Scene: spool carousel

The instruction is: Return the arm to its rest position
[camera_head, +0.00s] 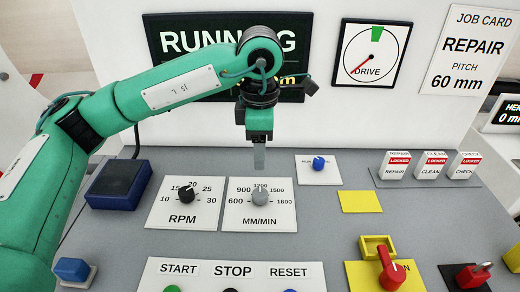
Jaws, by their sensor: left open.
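My left arm (185,85) comes in from the left and reaches across in front of the RUNNING display. My left gripper (259,160) points down above the MM/MIN knob (260,195), with its fingers seen nearly edge-on. It is open and holds nothing that I can see. The fingertips appear to be above the grey knob; whether they touch it is hard to tell. My right gripper is not in view.
The RUNNING display (190,38) and DRIVE dial (371,52) are on the upright panel. The desk carries the RPM knob (186,193), a small blue knob (318,163), a dark blue block (118,184), LOCKED blocks (431,165) and a red switch (391,270).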

